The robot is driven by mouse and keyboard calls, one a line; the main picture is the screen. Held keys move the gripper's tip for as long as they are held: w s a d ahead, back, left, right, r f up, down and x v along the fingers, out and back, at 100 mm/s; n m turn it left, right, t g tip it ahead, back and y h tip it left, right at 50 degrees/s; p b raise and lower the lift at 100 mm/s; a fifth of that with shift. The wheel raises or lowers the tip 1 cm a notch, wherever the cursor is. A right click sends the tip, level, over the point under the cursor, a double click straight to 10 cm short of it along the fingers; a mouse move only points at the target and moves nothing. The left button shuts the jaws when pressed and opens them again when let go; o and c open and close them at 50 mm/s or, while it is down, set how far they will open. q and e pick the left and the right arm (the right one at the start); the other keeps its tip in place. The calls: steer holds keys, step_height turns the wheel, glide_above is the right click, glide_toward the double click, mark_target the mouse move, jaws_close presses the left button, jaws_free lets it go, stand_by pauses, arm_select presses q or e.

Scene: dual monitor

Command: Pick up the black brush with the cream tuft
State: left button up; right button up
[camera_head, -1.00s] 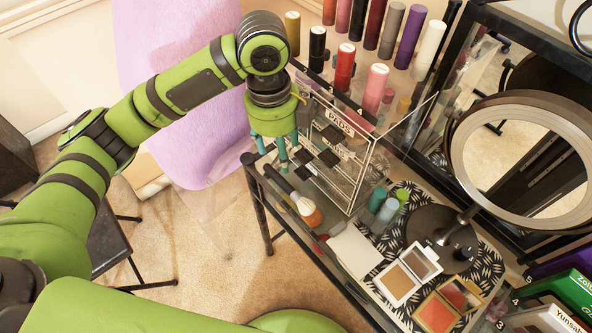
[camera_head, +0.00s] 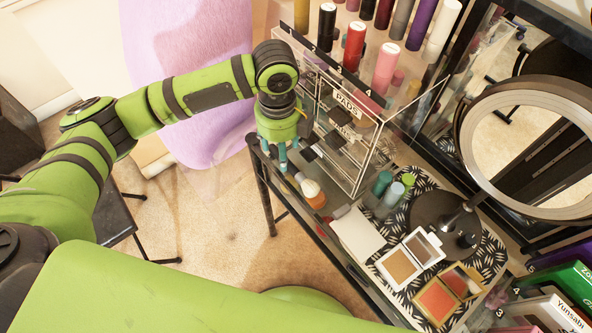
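The black brush with the cream tuft lies on the glass shelf at the table's left edge. Its cream tuft (camera_head: 309,187) shows, pointing toward the lower right, with an orange band or piece (camera_head: 317,201) at its end. Most of its black handle is hidden behind my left gripper. My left gripper (camera_head: 279,158) points down over the handle end, up-left of the tuft. Its teal fingers look apart, with a gap between them. I cannot tell whether they touch the handle. My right gripper is not in view.
A clear drawer box (camera_head: 357,160) labelled PADS stands close to the right of my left gripper. A white pad (camera_head: 357,233), open compacts (camera_head: 402,267), small bottles (camera_head: 379,184) and a round mirror (camera_head: 473,150) are to the right. A lilac chair (camera_head: 190,60) is behind.

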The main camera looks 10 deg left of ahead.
arm_select(q)
step_height(320, 180, down, 4)
steer(key=shift+f, duration=0.1)
steer(key=c, duration=1)
steer(key=shift+c, duration=0.2)
step_height(320, 180, up, 28)
steer(key=shift+r+p, duration=0.1)
steer(key=shift+p, duration=1.05)
